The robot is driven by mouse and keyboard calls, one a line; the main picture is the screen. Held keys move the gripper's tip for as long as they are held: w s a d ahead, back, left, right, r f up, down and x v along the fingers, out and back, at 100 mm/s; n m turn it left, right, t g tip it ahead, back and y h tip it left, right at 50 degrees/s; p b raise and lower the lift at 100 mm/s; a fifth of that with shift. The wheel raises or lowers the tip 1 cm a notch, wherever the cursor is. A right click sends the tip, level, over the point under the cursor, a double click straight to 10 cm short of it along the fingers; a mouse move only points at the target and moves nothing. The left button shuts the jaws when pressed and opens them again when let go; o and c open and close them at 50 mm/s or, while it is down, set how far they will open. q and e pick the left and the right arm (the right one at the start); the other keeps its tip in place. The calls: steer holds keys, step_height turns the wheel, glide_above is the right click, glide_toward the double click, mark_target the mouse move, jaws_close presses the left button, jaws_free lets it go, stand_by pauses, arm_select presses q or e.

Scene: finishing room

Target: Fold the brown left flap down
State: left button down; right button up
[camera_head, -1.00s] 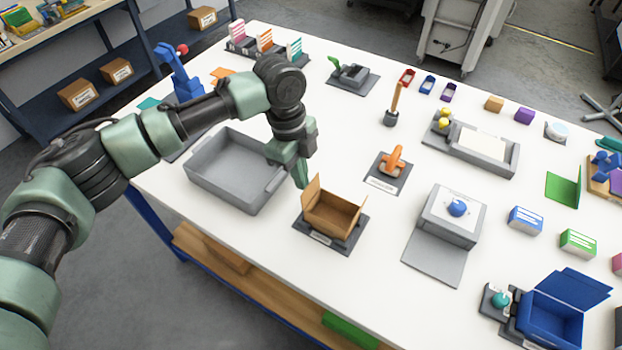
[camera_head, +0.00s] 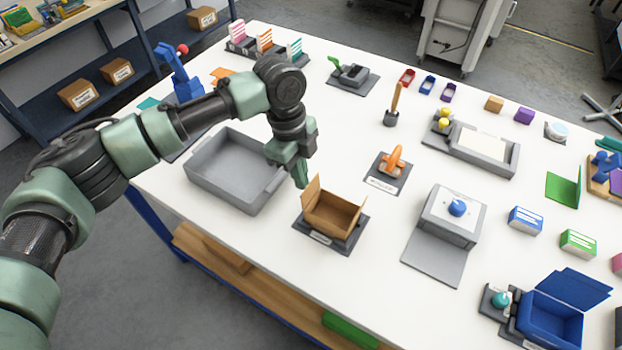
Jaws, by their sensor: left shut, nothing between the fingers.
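A small open brown cardboard box (camera_head: 334,221) sits on a dark grey base on the white table. Its brown left flap (camera_head: 311,197) stands up at the box's left side. My left gripper (camera_head: 301,184) is shut and empty, pointing down just behind and to the left of that flap's top. I cannot tell whether the fingertips touch the flap. My right gripper is not in view.
A grey tray (camera_head: 232,197) lies left of the box, partly under my left arm. An orange-handled item (camera_head: 395,160) on a dark base is behind the box. A grey box with a blue knob (camera_head: 452,214) stands to the right.

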arm_select(q)
steer(key=shift+s+d+r, duration=0.1)
steer(key=shift+d, duration=0.05)
stand_by(0.5)
steer(key=shift+s+d+p, duration=0.4)
steer(key=shift+d+p, duration=0.15)
steer(key=shift+s+d, duration=0.1)
steer(key=shift+d, duration=0.05)
steer(key=shift+s+d+p, duration=0.15)
steer(key=shift+d+p, duration=0.1)
steer(key=shift+p, duration=0.15)
steer(key=shift+s+d+f, duration=0.1)
steer(key=shift+f, duration=0.1)
stand_by(0.4)
